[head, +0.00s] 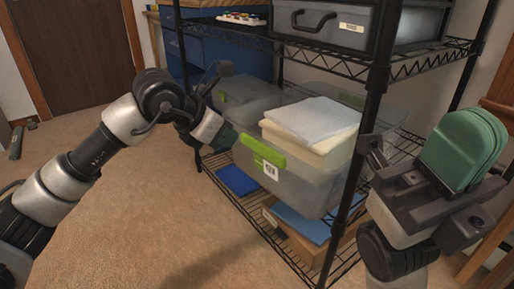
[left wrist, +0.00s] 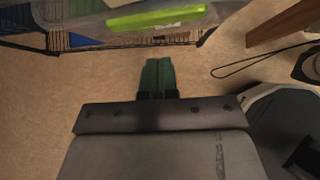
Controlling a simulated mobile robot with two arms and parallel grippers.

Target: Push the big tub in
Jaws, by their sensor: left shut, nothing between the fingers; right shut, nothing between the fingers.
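The big tub (head: 300,188) is clear plastic with a lime-green latch (head: 262,151) and a white label on its front. It holds folded pale cloths (head: 318,128). It sits on the wire rack, partly behind the near black post; how far it juts out is hard to tell. My left gripper (head: 228,136) is shut and empty, just left of the tub's front. The left wrist view shows its green fingers (left wrist: 157,72) together, with the tub's latch (left wrist: 155,17) ahead and a visible gap. My right gripper (head: 468,135) is shut and empty, right of the post.
The black wire rack (head: 350,215) has an upright post between my grippers. Another clear tub (head: 245,98) stands further left. A grey drawer box (head: 325,25) is above. A blue item (head: 237,180) and a cardboard box (head: 300,243) are below. The floor (head: 150,210) in front is open.

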